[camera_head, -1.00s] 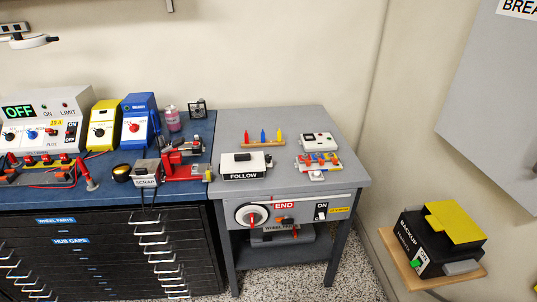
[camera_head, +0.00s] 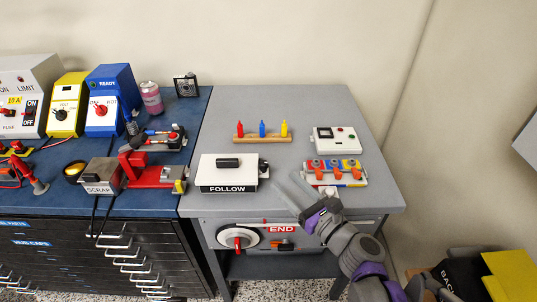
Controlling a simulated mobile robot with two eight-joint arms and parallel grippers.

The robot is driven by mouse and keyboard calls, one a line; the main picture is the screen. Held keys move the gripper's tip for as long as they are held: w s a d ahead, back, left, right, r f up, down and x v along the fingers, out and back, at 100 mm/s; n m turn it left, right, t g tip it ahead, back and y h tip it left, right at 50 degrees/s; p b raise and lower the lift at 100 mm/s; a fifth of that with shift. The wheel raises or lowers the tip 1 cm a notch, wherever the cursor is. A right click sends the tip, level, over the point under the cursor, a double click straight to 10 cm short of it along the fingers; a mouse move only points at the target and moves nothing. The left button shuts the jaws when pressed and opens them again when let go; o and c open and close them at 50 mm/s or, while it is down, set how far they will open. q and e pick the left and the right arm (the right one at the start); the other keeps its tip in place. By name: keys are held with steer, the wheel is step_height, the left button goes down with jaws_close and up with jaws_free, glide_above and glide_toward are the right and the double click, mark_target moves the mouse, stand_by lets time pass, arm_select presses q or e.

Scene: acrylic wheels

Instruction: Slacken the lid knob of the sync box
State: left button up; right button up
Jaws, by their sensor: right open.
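A white box labelled FOLLOW (camera_head: 227,175) stands on the grey side table. I can read no "sync" label, so I cannot be sure it is the sync box. My right gripper (camera_head: 291,189) reaches in from the lower right, over the table's front part. It is open, just right of the box and apart from the bar. Nothing shows between its fingers. My left gripper is out of view.
A terminal block with orange levers (camera_head: 334,172) lies close to the right gripper. Behind are a white device (camera_head: 336,140) and a wooden rack of coloured pegs (camera_head: 262,137). The grey table (camera_head: 310,100) is clear at the back. A red clamp (camera_head: 150,175) stands on the blue bench.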

mark_target(263, 162)
steer(key=b+x, duration=0.1)
steer(key=x, duration=0.9)
steer(key=shift+a, duration=0.25)
jaws_close()
